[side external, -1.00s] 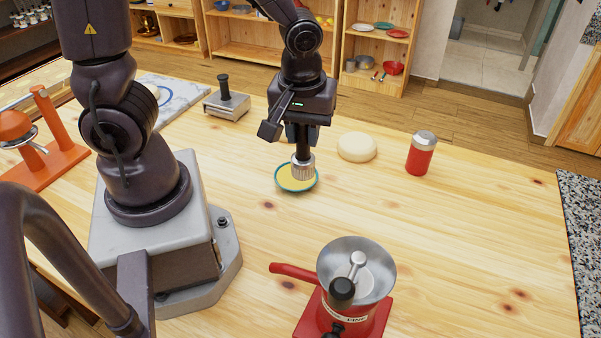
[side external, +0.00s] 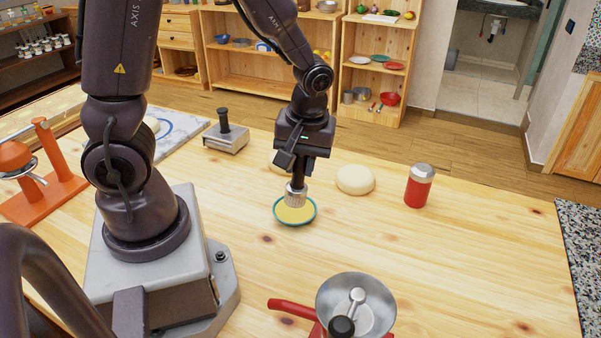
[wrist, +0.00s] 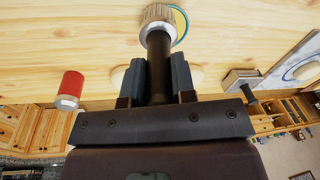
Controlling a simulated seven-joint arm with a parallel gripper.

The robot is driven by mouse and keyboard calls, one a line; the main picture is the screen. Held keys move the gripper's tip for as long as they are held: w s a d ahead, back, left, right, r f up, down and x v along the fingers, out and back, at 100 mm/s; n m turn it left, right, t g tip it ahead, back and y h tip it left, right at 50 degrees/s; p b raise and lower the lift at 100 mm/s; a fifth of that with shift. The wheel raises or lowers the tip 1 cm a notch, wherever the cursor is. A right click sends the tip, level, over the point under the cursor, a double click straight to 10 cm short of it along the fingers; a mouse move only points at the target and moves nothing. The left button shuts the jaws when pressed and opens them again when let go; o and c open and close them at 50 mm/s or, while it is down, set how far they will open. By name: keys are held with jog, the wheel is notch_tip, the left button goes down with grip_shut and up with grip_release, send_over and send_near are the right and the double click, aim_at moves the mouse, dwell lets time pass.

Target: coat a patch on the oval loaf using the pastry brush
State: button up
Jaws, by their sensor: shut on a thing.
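My gripper (side external: 298,172) is shut on the dark handle of the pastry brush (wrist: 157,45), which points down. The brush's pale ribbed head (side external: 296,196) is at the yellow-filled, teal-rimmed dish (side external: 279,219); I cannot tell whether it touches the contents. A pale rounded loaf (side external: 356,180) lies on the table to the right of the gripper. A second pale rounded piece (side external: 276,164) is mostly hidden behind the gripper. In the wrist view, pale pieces show on both sides of the fingers; which one is the oval loaf is unclear.
A red shaker with a grey top (side external: 419,186) stands right of the pale loaf. A grey press with a black knob (side external: 226,138) stands at the back left. A red grinder with a metal bowl (side external: 357,302) is at the front.

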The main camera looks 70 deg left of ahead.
jog(key=w+a+f+m+g, duration=0.1)
jog(key=w+a+f+g, duration=0.1)
jog(key=w+a+f, duration=0.2)
jog(key=shift+a+f+y, duration=0.4)
jog(key=shift+a+f, duration=0.9)
jog(key=shift+f, duration=0.5)
jog(key=shift+f, duration=0.75)
dwell(1.0)
jog(key=shift+r, duration=0.1)
notch_tip(320, 180, up, 7)
dwell(0.8)
jog(key=shift+m, duration=0.4)
